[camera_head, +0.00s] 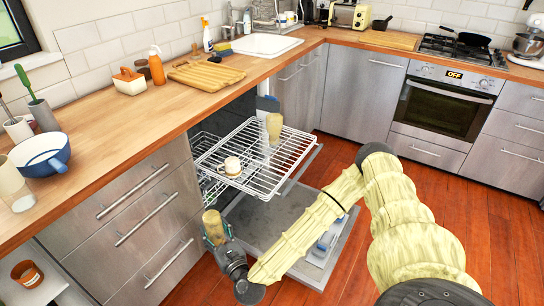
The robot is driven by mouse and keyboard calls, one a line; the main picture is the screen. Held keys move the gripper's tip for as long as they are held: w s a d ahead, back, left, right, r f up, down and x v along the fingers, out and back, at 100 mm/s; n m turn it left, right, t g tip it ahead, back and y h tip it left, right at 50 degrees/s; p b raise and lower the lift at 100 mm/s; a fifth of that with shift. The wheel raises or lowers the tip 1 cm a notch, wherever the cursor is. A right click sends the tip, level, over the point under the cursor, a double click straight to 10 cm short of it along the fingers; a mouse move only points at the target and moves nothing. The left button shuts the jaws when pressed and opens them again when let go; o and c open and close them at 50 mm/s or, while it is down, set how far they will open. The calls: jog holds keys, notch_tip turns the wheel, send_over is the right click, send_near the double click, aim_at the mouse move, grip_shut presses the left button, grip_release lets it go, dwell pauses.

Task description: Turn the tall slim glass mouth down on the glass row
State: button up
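My gripper (215,230) is low in front of the open dishwasher, left of its lowered door. Its fingers are around a tan-tinted glass (212,222), whose end sticks up above them. I cannot tell which end of this glass is the mouth. The pulled-out upper rack (258,185) is a white wire grid behind and above my gripper. A similar tinted tall glass (273,128) stands on the rack towards the back. A white cup (232,166) sits on the rack's front left part. Bare wires lie to the right of the cup.
The open dishwasher door (335,225) lies low, with a lower rack partly hidden. Drawers (130,225) stand close on the left. Red wooden floor (340,280) is open on the right.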

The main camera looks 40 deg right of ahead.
jog(key=w+d+m+g+h+b, duration=0.1)
jog(key=w+d+m+h, duration=0.1)
jog(key=w+d, duration=0.4)
jog(key=w+d+r+m+g+h+b, duration=0.1)
jog(key=w+d+h, duration=0.4)
jog(key=d, duration=0.9)
jog(key=w+d+r+m+g+h+b, duration=0.1)
jog(key=w+d+m+g+h+b, duration=0.1)
jog(key=w+d, duration=0.6)
jog(key=shift+w+d+r+m+h+b, duration=0.25)
jog(key=shift+w+d+m+h+b, duration=0.15)
jog(key=shift+d+m+h, duration=0.6)
jog(key=shift+d+f+m+b, duration=0.1)
jog(key=shift+m+b, duration=0.2)
jog(key=shift+b, duration=0.45)
notch_tip(320, 180, down, 9)
jog(key=b, duration=0.9)
jog(key=shift+f+b, duration=0.4)
jog(key=shift+b, duration=0.15)
jog(key=o, duration=1.2)
jog(key=shift+r, duration=0.1)
